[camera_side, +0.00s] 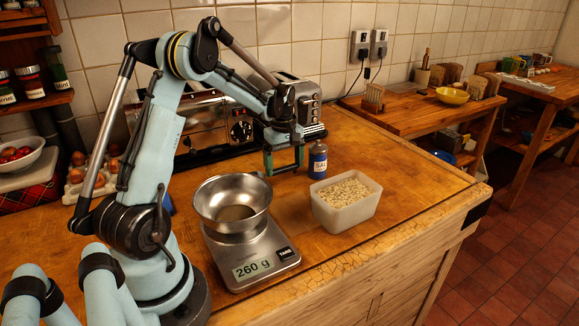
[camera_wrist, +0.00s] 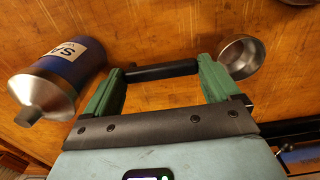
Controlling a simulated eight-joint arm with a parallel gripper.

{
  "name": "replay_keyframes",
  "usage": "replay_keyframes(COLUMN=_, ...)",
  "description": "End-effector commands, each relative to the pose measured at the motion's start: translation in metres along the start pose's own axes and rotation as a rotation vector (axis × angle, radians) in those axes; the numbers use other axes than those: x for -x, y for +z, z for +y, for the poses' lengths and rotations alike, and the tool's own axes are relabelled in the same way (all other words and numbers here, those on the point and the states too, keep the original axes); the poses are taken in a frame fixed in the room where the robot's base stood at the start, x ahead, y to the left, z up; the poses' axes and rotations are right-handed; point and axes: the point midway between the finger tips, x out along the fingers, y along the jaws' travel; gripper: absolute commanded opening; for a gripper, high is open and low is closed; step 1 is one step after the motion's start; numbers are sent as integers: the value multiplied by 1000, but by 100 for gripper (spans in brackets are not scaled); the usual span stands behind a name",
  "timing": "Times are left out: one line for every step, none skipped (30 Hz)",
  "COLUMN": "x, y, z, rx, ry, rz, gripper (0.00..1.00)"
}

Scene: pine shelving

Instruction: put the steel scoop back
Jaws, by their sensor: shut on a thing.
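My gripper (camera_side: 284,172) points down over the wooden worktop, behind the steel bowl and left of the salt canister. In the wrist view, its two green fingers (camera_wrist: 160,72) are shut on the steel scoop. The scoop's dark handle (camera_wrist: 160,71) spans between the fingertips, and its round steel cup (camera_wrist: 240,57) sits just outside the right finger. The cup looks empty. In the side view I cannot make out the scoop clearly. Whether it touches the worktop I cannot tell.
A steel bowl (camera_side: 231,203) with some contents stands on a scale (camera_side: 257,262) reading 260 g. A white tub (camera_side: 347,212) of oats is to its right. The blue salt canister (camera_side: 318,161) stands close to my gripper. A toaster (camera_side: 303,92) is behind. The worktop's right end is clear.

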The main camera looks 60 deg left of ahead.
Motion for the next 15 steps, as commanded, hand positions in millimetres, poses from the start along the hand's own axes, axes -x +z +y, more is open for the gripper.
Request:
replay_keyframes(x=-6, y=0, z=0, rx=0, ry=0, rz=0, gripper=65)
replay_keyframes(x=-8, y=0, z=0, rx=0, ry=0, rz=0, gripper=65)
replay_keyframes(x=-10, y=0, z=0, rx=0, ry=0, rz=0, gripper=65)
replay_keyframes(x=-10, y=0, z=0, rx=0, ry=0, rz=0, gripper=65)
replay_keyframes(x=-10, y=0, z=0, rx=0, ry=0, rz=0, gripper=65)
replay_keyframes(x=-10, y=0, z=0, rx=0, ry=0, rz=0, gripper=65)
replay_keyframes(x=-10, y=0, z=0, rx=0, ry=0, rz=0, gripper=65)
replay_keyframes(x=-10, y=0, z=0, rx=0, ry=0, rz=0, gripper=65)
replay_keyframes(x=-10, y=0, z=0, rx=0, ry=0, rz=0, gripper=65)
replay_keyframes(x=-10, y=0, z=0, rx=0, ry=0, rz=0, gripper=65)
replay_keyframes(x=-10, y=0, z=0, rx=0, ry=0, rz=0, gripper=65)
replay_keyframes(x=-11, y=0, z=0, rx=0, ry=0, rz=0, gripper=65)
replay_keyframes(x=-12, y=0, z=0, rx=0, ry=0, rz=0, gripper=65)
replay_keyframes(x=-12, y=0, z=0, rx=0, ry=0, rz=0, gripper=65)
replay_keyframes(x=-14, y=0, z=0, rx=0, ry=0, rz=0, gripper=65)
